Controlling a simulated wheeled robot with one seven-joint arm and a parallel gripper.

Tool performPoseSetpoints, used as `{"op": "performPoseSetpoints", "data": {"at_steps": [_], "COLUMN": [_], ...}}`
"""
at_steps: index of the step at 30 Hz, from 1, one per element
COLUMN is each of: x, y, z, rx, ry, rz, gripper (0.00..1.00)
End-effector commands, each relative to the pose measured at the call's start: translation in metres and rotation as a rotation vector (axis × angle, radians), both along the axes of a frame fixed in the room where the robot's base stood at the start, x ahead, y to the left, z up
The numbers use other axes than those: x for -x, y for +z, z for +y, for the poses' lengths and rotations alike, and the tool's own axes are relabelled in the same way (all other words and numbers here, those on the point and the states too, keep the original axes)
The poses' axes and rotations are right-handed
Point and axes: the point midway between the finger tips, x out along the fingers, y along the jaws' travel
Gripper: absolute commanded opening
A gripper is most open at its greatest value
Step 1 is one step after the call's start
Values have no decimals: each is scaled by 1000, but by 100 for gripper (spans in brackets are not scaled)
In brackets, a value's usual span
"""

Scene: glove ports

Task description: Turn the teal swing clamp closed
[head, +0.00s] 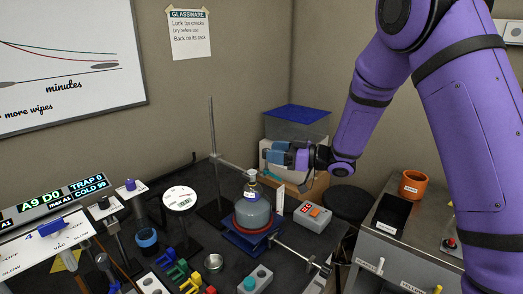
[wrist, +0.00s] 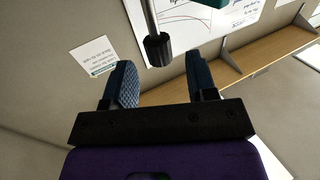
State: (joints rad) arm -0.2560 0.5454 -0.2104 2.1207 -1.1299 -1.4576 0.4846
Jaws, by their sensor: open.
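My gripper (head: 268,155) reaches left from the end of the purple arm, above the back of the dark bench. In the wrist view, its two dark blue fingers (wrist: 163,85) stand wide apart with nothing between them. A teal part (wrist: 206,3) is cut off by the wrist view's top edge, beyond the fingers; I cannot tell whether it is the swing clamp. A metal rod with a black end (wrist: 158,48) is beside it, apart from the fingers. In the head view, a small teal round piece (head: 250,283) sits near the front edge; I cannot make out the clamp's position.
A flask (head: 252,212) stands on a blue lab jack, left of a grey box with an orange switch (head: 312,216). A tall stand rod (head: 213,130) rises left of my gripper. A blue-lidded container (head: 297,122) is behind it. Coloured fittings crowd the front.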

Motion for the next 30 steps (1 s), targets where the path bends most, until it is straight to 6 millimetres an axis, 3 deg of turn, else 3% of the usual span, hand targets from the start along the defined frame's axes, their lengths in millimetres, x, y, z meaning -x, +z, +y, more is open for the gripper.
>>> {"op": "performPoseSetpoints", "data": {"at_steps": [3,9,21,28,30], "x": [-7,-15,-18,-18,-18], "y": [0,0,0,0,0], "z": [20,39,45,45,45], "rx": [1,0,0,0,0], "ry": [3,1,-2,-1,-2], "rz": [-2,-1,-1,-1,-1], "gripper": [52,52,52,3,3]}}
